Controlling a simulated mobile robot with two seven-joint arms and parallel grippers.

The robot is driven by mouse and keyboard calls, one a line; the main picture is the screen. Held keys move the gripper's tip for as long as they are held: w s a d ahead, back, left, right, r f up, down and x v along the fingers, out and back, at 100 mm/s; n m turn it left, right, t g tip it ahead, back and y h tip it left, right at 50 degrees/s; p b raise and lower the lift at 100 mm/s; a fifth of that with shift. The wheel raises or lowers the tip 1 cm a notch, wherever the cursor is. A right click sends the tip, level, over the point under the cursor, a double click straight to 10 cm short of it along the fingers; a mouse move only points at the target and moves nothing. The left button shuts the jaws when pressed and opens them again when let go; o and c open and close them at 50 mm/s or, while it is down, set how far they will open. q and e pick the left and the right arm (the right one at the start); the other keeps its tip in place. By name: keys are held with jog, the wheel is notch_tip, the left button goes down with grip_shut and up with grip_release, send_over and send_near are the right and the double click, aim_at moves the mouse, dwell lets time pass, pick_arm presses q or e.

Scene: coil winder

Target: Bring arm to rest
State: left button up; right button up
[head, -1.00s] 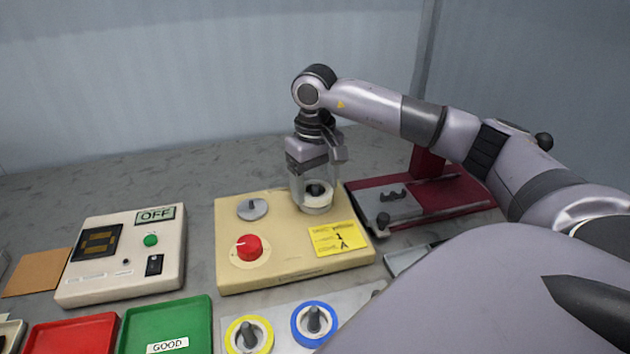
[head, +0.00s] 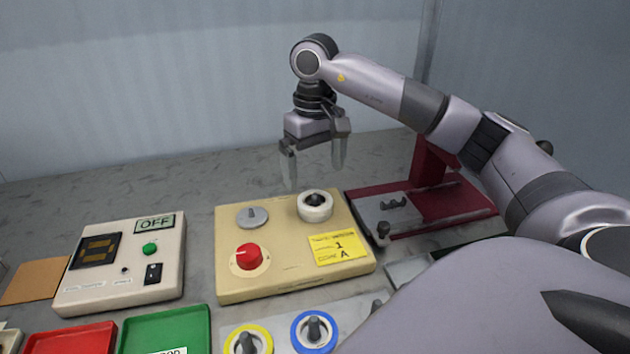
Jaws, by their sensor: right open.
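My right gripper (head: 315,172) is open and empty. It points down and hangs above the back right part of the cream coil winder box (head: 290,285). A white spool or ring with a dark centre (head: 315,212) sits on that box below the gripper, clear of the fingers. The box also carries a red knob (head: 248,257), a grey disc with a peg (head: 251,216) and a yellow label (head: 339,249). My right arm (head: 460,125) reaches in from the right. My left gripper is not in the picture.
A dark red fixture (head: 455,205) stands right of the box, near my forearm. At left are a white meter box reading OFF (head: 120,290) and a brown pad (head: 32,281). In front are red (head: 70,342) and green (head: 185,325) trays and yellow (head: 264,334) and blue (head: 328,333) rings on pegs.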

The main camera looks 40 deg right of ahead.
jog(key=shift+r, duration=0.35)
dwell(0.3)
